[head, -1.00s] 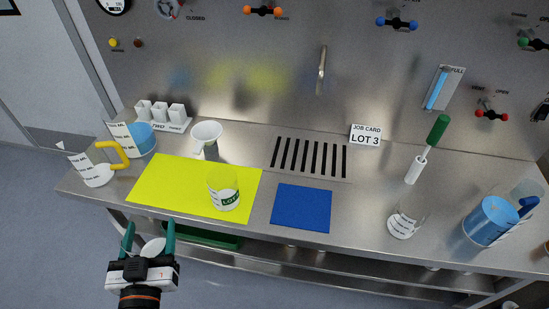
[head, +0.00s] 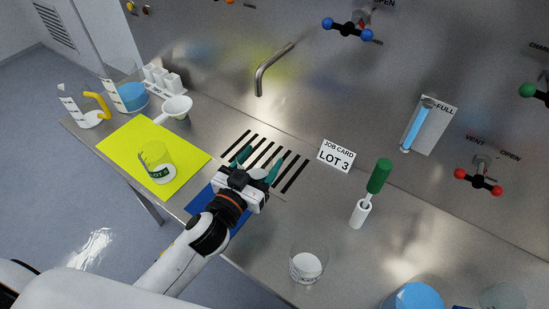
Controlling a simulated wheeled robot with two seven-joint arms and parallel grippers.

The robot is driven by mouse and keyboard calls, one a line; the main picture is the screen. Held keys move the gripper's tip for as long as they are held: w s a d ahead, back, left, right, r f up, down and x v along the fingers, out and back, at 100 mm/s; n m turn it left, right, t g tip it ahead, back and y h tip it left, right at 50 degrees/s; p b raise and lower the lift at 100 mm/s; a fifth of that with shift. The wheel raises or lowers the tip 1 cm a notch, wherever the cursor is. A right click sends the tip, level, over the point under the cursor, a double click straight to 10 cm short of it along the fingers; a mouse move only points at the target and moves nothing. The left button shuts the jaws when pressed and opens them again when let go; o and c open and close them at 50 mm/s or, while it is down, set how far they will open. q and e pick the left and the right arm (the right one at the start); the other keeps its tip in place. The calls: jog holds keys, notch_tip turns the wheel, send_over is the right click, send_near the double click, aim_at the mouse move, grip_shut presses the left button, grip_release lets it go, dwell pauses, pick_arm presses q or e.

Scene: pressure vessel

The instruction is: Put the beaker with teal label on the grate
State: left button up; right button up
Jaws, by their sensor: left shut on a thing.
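My left gripper (head: 259,161) is over the front part of the dark-slotted grate (head: 236,138), near the blue mat (head: 203,197). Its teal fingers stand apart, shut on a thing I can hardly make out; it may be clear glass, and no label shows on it. A clear beaker (head: 157,160) with a dark green or teal label reading LOT 3 stands upright on the yellow mat (head: 125,140), apart from my gripper. Another clear beaker (head: 307,265) with white in its base stands at the front of the bench. My right gripper is not in view.
A white funnel (head: 176,106), a blue-filled beaker (head: 132,97) and a yellow-handled jug (head: 95,108) stand at the left. A job card (head: 336,155) and a green-handled brush (head: 379,177) stand right of the grate. A tap (head: 270,70) overhangs behind it.

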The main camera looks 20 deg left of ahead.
pick_arm(q)
jog(key=w+a+r+m+h, duration=0.1)
jog(key=w+a+h, duration=0.15)
jog(key=w, duration=1.05)
jog(key=shift+g, duration=0.3)
notch_tip(320, 180, down, 5)
jog(key=shift+s+d, duration=0.1)
jog(key=shift+s, duration=0.05)
notch_tip(320, 180, down, 4)
jog(key=shift+f, duration=0.1)
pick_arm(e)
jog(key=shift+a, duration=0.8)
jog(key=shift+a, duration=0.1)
pick_arm(q)
jog(key=o, duration=1)
jog(key=shift+f, duration=0.1)
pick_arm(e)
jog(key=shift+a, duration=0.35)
